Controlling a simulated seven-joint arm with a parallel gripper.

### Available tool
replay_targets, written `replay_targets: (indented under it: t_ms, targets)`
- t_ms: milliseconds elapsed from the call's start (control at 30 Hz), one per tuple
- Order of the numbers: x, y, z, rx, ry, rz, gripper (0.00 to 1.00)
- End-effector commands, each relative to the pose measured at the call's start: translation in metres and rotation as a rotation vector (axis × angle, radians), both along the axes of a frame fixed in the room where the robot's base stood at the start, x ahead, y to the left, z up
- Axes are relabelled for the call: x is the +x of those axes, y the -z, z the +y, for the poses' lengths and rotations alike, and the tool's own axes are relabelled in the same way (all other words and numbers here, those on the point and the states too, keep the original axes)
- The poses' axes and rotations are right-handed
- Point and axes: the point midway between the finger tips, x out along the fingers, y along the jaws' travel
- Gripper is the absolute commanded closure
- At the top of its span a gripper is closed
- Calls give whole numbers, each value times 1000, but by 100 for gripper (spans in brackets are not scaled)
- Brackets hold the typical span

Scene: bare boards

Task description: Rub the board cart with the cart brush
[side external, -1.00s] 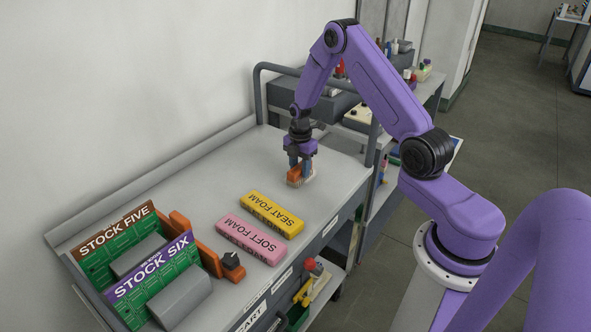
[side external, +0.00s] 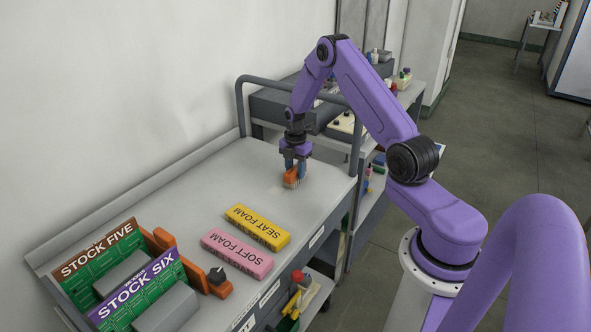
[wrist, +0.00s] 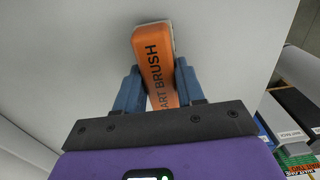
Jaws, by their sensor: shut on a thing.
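The board cart (side external: 190,183) has a flat grey top that fills the middle of the side view. My gripper (side external: 296,170) is above the far right part of this top and points down. It is shut on the orange cart brush (side external: 290,178), whose pale bristles face the cart top. The bristles are at or very near the surface; I cannot tell whether they touch. In the wrist view the brush (wrist: 154,48) sits between the two blue fingers of my gripper (wrist: 158,82), its lettering partly hidden.
A yellow SEAT FOAM block (side external: 258,226) and a pink SOFT FOAM block (side external: 237,253) lie nearer on the cart top. STOCK FIVE (side external: 97,262) and STOCK SIX (side external: 137,290) racks stand at the near left. A grey rail (side external: 300,88) bounds the far end. The left middle is clear.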

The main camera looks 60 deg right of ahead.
Motion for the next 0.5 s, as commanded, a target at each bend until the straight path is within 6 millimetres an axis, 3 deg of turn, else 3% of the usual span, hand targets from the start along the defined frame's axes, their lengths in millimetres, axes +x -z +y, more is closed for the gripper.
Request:
replay_targets:
  t_ms: [500]
  targets:
    - [-1,0,48,1,-1,1,86]
